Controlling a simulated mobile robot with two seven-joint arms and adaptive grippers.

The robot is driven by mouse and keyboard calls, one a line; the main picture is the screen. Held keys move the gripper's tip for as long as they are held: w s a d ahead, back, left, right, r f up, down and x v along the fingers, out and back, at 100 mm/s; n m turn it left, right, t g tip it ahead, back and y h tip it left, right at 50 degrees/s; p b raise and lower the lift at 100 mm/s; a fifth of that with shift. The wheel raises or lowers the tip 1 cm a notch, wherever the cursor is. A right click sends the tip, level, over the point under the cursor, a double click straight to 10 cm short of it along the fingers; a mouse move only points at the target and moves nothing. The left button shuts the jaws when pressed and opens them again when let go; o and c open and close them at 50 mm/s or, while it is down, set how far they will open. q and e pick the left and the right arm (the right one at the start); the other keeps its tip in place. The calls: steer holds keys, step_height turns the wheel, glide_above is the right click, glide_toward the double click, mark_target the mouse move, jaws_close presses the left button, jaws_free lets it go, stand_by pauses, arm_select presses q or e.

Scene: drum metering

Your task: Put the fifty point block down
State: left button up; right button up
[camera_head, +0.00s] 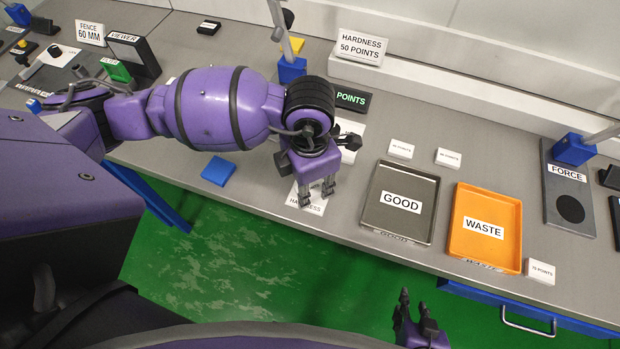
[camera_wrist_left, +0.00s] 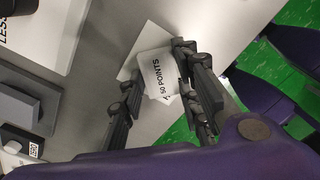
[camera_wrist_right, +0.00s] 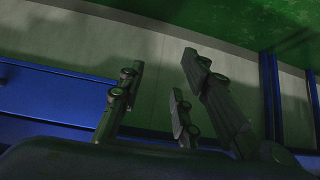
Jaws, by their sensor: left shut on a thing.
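The white fifty point block (camera_wrist_left: 158,72), marked "50 POINTS", is between the fingers of my left gripper (camera_wrist_left: 150,85) in the left wrist view. In the head view my left gripper (camera_head: 317,190) points down over the bench's front edge, at the white "HARDNESS" label (camera_head: 307,204), left of the GOOD tray. The block is hard to make out there, and its height above the bench cannot be told. My right gripper (camera_head: 418,322) hangs empty in front of the bench; its fingers (camera_wrist_right: 165,75) stand apart in the right wrist view.
A grey GOOD tray (camera_head: 424,225) and an orange WASTE tray (camera_head: 510,243) look empty. Small white blocks stand behind them (camera_head: 400,148) (camera_head: 447,157) and right of WASTE (camera_head: 540,271). A "HARDNESS 50 POINTS" sign (camera_head: 359,48) is at the back. A blue block (camera_head: 218,170) lies left.

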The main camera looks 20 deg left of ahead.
mark_target(310, 189)
steer(key=shift+s+f, duration=0.1)
steer(key=shift+s, duration=0.2)
arm_select(q)
steer(key=shift+f, duration=0.15)
steer(key=o, duration=0.9)
steer(key=shift+o, duration=0.4)
steer(key=shift+r, duration=0.25)
step_height(310, 189, up, 12)
steer(key=shift+p, duration=0.3)
arm_select(e)
steer(key=shift+w+r, duration=0.2)
steer(key=shift+r, duration=0.1)
